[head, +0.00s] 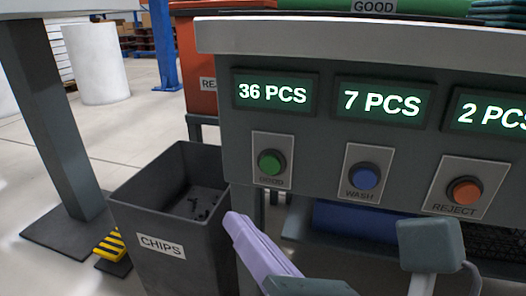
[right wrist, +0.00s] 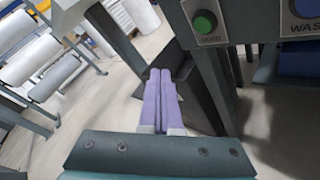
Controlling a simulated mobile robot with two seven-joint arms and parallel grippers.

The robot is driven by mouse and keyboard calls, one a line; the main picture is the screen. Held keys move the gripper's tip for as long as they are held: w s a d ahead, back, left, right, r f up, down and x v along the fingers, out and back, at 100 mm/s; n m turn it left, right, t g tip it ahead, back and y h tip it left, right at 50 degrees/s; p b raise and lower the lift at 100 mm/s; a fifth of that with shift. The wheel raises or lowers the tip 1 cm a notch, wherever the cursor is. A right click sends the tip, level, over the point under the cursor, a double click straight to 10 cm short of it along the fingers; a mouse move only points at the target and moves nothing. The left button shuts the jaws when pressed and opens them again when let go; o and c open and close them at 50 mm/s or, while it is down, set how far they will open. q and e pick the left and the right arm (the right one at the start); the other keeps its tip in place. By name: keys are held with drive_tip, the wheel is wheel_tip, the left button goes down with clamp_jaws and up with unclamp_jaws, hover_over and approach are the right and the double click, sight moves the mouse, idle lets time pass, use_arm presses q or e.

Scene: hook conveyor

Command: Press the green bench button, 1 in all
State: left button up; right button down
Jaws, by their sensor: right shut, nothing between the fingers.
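The green button (head: 271,162) sits on a light plate marked GOOD on the bench front, below the 36 PCS display. It also shows in the right wrist view (right wrist: 204,22), at the upper right. My right gripper (head: 232,218) is shut and empty, its pale purple fingers together. In the head view its tips are below and left of the green button, in front of the chips bin's right side, apart from the button. In the right wrist view the fingertips (right wrist: 160,72) lie left of and below the button. My left gripper does not show.
A blue WASH button (head: 364,179) and an orange REJECT button (head: 464,191) sit to the right on the same bench front (head: 330,130). A dark open CHIPS bin (head: 165,235) stands below left. A grey post (head: 50,110) stands at the far left.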

sight(270, 165)
drive_tip(key=shift+w+d+b, duration=0.15)
drive_tip(key=shift+w+d, duration=0.3)
drive_tip(key=shift+w, duration=0.95)
drive_tip(key=shift+w+d+b, duration=0.1)
drive_tip(key=shift+w+d, duration=0.35)
drive_tip(key=shift+w, duration=0.9)
drive_tip(key=shift+w+d+b, duration=0.15)
drive_tip(key=shift+w+d, duration=0.3)
drive_tip(key=shift+w, duration=0.95)
drive_tip(key=shift+w+d, duration=0.1)
drive_tip(key=shift+w, duration=0.25)
drive_tip(key=shift+w, duration=0.15)
